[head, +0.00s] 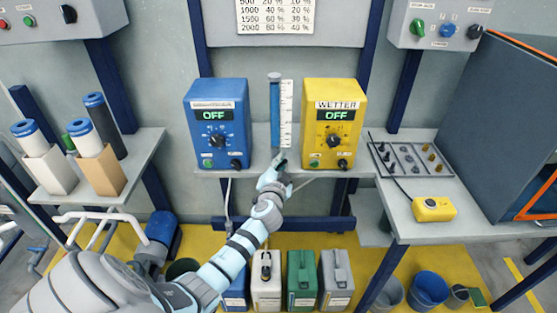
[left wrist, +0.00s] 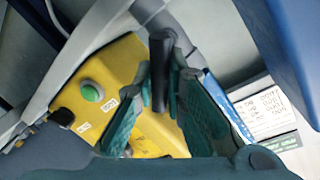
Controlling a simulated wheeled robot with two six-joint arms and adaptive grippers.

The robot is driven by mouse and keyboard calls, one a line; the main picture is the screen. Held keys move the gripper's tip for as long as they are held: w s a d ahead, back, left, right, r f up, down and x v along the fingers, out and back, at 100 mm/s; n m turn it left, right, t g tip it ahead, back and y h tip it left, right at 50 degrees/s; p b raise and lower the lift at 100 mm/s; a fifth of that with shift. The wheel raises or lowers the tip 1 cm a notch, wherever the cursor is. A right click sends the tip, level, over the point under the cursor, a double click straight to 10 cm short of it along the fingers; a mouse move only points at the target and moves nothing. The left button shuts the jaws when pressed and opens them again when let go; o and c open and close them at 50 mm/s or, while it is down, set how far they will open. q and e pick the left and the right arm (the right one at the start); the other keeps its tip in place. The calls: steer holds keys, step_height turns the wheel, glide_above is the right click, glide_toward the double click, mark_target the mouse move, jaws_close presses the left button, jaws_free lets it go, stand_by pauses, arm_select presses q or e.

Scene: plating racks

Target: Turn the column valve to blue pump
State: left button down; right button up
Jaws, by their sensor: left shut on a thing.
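The blue pump (head: 204,165) stands on the left of the shelf, its display reading OFF. The yellow pump (head: 318,165), labelled WETTER, stands on the right and also reads OFF. The column (head: 274,105), blue with a white scale beside it, stands between them. My left gripper (head: 279,160) is at the column's foot and hides the valve in the head view. In the left wrist view, the valve's black handle (left wrist: 158,70) is between the fingers, and the gripper is shut on it. The handle's direction relative to the pumps is hard to tell. My right gripper is out of view.
Several jerrycans (head: 302,270) stand on the floor below the shelf. A side table (head: 400,190) at right holds a rack and a yellow button box (head: 434,208). Filter tubes in holders (head: 103,170) stand on the left shelf. Pale hoses hang under the pump shelf.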

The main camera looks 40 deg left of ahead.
arm_select(q)
steer(key=shift+w+d+f+m+g+p, duration=0.15)
steer(key=shift+f+m+g+p, duration=0.1)
steer(key=shift+m, duration=0.6)
steer(key=shift+d+f+m+g+p, duration=0.1)
steer(key=shift+f+m+g+p, duration=0.15)
steer(key=shift+m, duration=0.6)
steer(key=c, duration=1.6)
jaws_free()
steer(key=shift+d, duration=0.1)
steer(key=v, duration=1.2)
